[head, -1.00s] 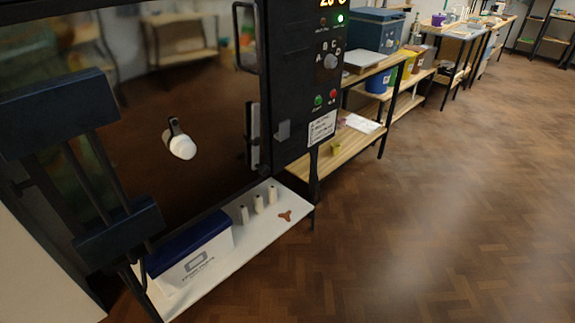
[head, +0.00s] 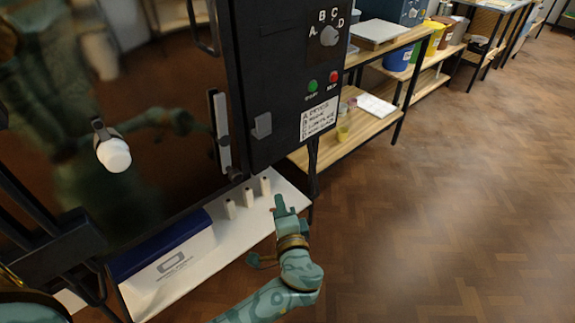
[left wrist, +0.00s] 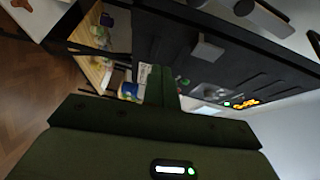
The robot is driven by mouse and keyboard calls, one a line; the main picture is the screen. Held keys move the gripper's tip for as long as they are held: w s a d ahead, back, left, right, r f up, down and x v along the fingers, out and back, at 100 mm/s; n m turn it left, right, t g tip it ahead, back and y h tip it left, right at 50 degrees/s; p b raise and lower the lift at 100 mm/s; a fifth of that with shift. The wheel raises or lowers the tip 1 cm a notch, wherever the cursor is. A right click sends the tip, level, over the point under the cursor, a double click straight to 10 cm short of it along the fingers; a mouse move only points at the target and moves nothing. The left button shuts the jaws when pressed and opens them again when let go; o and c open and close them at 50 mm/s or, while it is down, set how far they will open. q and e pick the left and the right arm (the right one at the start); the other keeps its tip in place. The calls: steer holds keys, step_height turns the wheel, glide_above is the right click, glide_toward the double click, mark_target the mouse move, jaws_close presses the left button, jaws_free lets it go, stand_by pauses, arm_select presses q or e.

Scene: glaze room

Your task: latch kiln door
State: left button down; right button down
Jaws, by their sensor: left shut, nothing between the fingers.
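The kiln door (head: 110,215) is a large dark, glossy panel at the left of the head view. It carries a white plug (head: 115,155) and, by its right edge, a grey upright latch bar (head: 222,130). The door edge lies against the control box, but I cannot tell whether it is fully closed. A small grey catch (head: 261,126) sits on the box front; it also shows in the left wrist view (left wrist: 208,47). My left gripper (head: 283,202) is shut and empty, below and right of the catch and apart from it. My right gripper is not in view.
The black control box (head: 285,60) has a dial and green and red buttons. A white shelf (head: 195,265) below holds a blue-lidded box (head: 165,250) and several small white posts. Wooden shelves (head: 350,137) stand behind. The floor (head: 450,200) at right is clear.

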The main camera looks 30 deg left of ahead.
arm_select(q)
steer(key=w+a+r+n+y+b, duration=0.1)
steer(key=w+a+r, duration=0.1)
steer(key=a, duration=0.8)
steer(key=shift+w+y, duration=0.3)
steer(key=shift+y, duration=0.1)
stand_by(0.3)
